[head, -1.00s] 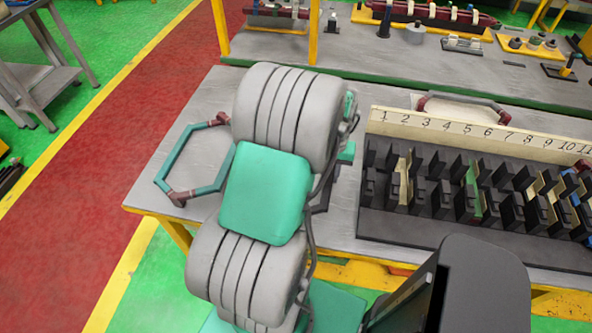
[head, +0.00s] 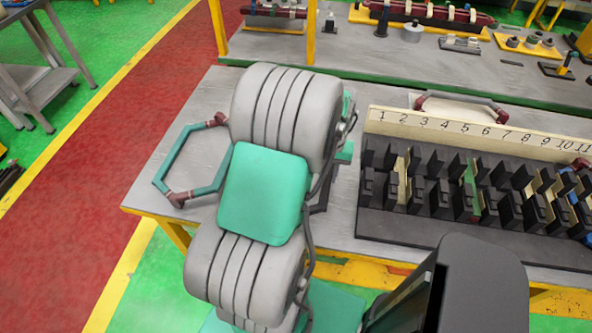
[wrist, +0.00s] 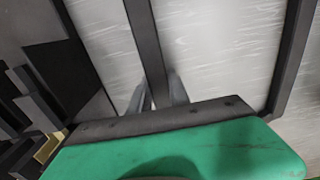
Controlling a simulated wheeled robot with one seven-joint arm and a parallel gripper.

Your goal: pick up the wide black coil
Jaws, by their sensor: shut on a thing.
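The wide black coil (wrist: 156,45) shows in the wrist view as dark bars over a pale grey surface. One bar runs up the middle, and another dark bar (wrist: 292,55) runs down the right side. My gripper (wrist: 157,93) is shut on the middle bar, with one grey finger on each side of it. In the head view my arm hides the gripper and most of what it holds. I cannot tell there whether the coil is clear of the table.
A teal and dark red hexagonal coil (head: 167,150) lies on the grey table (head: 205,105), left of my arm. A black slotted block (head: 400,228) with a numbered strip (head: 445,125) stands to the right. Another coil (head: 460,97) lies behind it. A back bench (head: 350,60) holds several parts.

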